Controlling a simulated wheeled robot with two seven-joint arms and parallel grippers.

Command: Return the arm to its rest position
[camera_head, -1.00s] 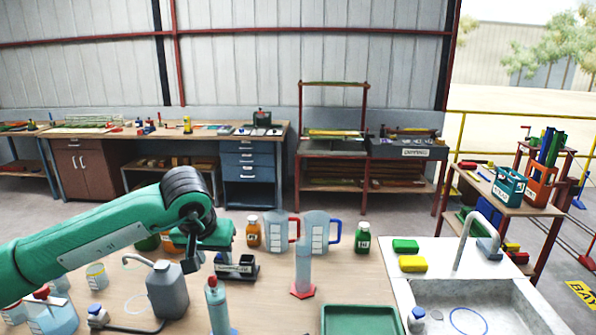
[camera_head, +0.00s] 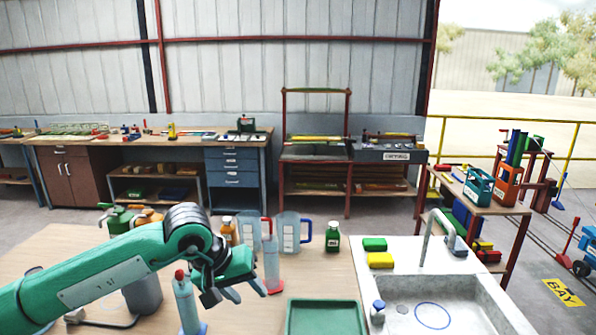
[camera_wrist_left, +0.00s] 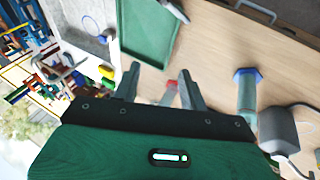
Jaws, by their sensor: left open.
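My left arm (camera_head: 120,268), green with black joints, reaches in from the left over the workbench (camera_head: 80,242) in the head view. Its gripper (camera_head: 236,297) is open and empty, pointing down over the bench. My right gripper is not in view.
A red-based measuring cylinder (camera_head: 270,262) stands close behind the gripper. Jugs (camera_head: 287,234), an orange bottle (camera_head: 229,232) and a green bottle (camera_head: 332,238) stand farther back. The sink (camera_head: 455,300) is at the right. A grey canister (camera_head: 146,297) is partly hidden by my arm.

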